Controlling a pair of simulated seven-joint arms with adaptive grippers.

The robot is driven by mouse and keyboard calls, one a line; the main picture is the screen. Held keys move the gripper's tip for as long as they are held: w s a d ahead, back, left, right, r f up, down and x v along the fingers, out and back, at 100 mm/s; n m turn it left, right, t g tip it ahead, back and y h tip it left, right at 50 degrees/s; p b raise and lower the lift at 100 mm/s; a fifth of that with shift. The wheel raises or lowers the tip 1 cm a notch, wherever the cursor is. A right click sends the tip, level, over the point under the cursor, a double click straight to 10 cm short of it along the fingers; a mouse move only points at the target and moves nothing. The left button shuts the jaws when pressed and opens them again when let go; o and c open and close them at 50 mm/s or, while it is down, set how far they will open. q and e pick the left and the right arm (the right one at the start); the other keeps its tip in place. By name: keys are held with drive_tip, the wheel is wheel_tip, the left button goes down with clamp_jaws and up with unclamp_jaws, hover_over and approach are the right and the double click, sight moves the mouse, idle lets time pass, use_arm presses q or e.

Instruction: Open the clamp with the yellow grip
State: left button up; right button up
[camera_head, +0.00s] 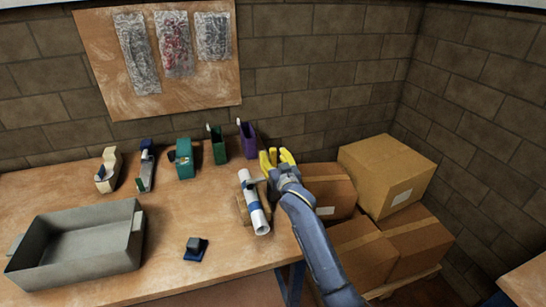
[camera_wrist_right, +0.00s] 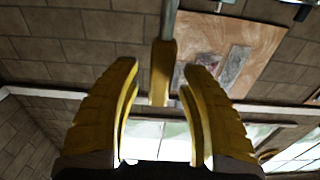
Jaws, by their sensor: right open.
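The clamp's yellow grip (camera_wrist_right: 162,75) shows in the right wrist view at the end of a grey metal rod (camera_wrist_right: 168,18). It lies between the two yellow fingers of my right gripper (camera_wrist_right: 160,66), with gaps visible on both sides. In the head view my right gripper (camera_head: 275,154) is open, at the right end of the table by the white tube with a blue band (camera_head: 254,203). There the grip is hard to tell from the yellow fingers, and the rest of the clamp is mostly hidden. My left gripper is not in view.
A grey tray (camera_head: 82,238) stands at the table's left front. A small dark blue block (camera_head: 196,249) lies in front. Several coloured holders, including a teal one (camera_head: 184,158) and a purple one (camera_head: 247,139), line the back. Cardboard boxes (camera_head: 388,175) stand beyond the right edge.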

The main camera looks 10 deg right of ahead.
drive_tip(key=shift+w, duration=0.25)
drive_tip(key=shift+c, duration=0.5)
clamp_jaws()
